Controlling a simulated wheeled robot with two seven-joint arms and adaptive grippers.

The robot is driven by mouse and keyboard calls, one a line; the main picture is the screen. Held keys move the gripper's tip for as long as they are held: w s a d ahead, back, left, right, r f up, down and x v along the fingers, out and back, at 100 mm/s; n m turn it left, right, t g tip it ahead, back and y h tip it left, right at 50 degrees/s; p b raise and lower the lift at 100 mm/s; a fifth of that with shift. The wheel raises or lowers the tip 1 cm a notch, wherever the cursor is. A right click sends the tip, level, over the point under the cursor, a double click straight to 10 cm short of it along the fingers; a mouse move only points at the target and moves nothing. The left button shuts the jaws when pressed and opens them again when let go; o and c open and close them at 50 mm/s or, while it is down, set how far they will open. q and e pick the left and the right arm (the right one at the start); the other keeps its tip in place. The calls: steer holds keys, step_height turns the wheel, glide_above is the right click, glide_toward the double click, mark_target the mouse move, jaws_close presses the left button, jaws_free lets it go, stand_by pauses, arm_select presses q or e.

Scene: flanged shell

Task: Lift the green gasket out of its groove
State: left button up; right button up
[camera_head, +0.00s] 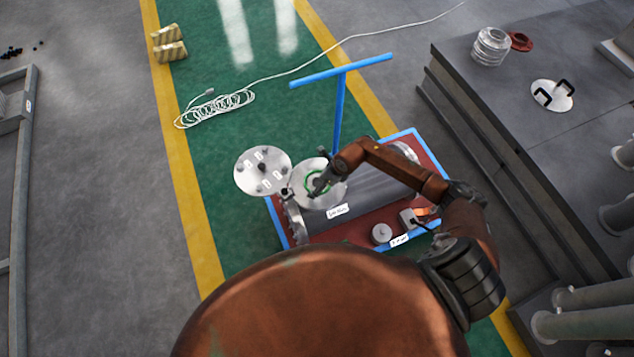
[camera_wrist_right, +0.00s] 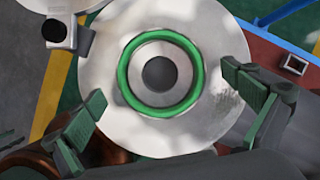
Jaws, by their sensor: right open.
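The green gasket (camera_wrist_right: 126,80) is a ring seated on the round metal flange (camera_wrist_right: 105,45), around a grey centre with a dark hole. In the head view the gasket (camera_head: 309,187) shows small on the flange (camera_head: 335,192), partly behind my gripper. My right gripper (camera_head: 317,190) reaches over the flange. In the right wrist view its two green-padded fingers (camera_wrist_right: 170,121) are wide apart, one on each side of the gasket, with nothing between them touching it. How high the fingertips are above the flange I cannot tell. My left gripper does not show.
The flange belongs to a grey cylindrical shell (camera_head: 365,208) on a red cart with blue edges (camera_head: 431,152) and a blue T-handle (camera_head: 338,110). A round cover with bolts (camera_head: 243,180) stands left of the flange. A small metal cylinder (camera_head: 381,233) sits on the cart. Coiled white cable (camera_head: 215,110) lies on the floor.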

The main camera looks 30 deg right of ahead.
steer(key=shift+c, duration=0.4)
steer(key=c, duration=1.2)
steer(key=shift+r, duration=0.1)
